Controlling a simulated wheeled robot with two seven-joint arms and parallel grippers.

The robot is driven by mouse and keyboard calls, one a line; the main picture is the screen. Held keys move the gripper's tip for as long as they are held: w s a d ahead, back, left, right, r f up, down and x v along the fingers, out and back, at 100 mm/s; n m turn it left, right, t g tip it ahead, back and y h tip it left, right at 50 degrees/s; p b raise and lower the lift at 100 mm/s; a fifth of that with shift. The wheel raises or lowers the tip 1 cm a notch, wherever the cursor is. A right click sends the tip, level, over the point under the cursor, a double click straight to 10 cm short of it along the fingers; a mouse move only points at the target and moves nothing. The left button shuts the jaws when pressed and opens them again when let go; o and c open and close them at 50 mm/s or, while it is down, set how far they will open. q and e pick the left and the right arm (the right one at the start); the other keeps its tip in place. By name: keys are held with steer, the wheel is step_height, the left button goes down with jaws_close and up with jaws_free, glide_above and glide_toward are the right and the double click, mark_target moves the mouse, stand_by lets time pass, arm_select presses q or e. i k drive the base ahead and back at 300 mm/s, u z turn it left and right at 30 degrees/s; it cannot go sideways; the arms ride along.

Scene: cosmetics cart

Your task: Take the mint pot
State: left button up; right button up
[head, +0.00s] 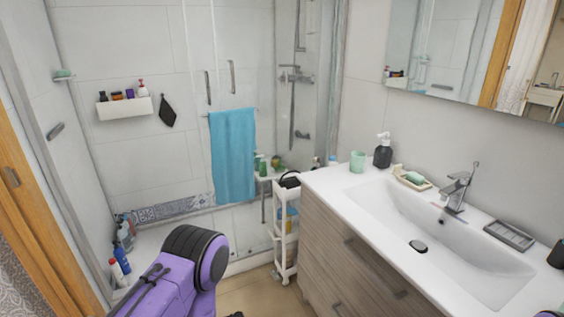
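A mint-green, cup-shaped vessel (357,161) stands upright at the far left end of the white washbasin counter, beside a dark soap dispenser. I cannot tell whether it is the mint pot. A slim white cart (279,245) stands on the floor against the left end of the vanity, with a dark item on top and small items on its shelves. No other mint pot can be made out on the cart at this size. A purple and black link of my arm fills the bottom left. Neither of my grippers shows.
The vanity (345,235) with its basin (430,225) fills the right side. A soap dish (411,180) lies near the tap. A glass shower with a blue towel (233,155) is behind the cart. Bottles (122,240) stand at the left. Some floor is clear before the cart.

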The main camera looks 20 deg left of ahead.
mark_target(357, 160)
steer(key=u, duration=1.65)
steer(key=i, duration=1.5)
steer(key=z, duration=1.6)
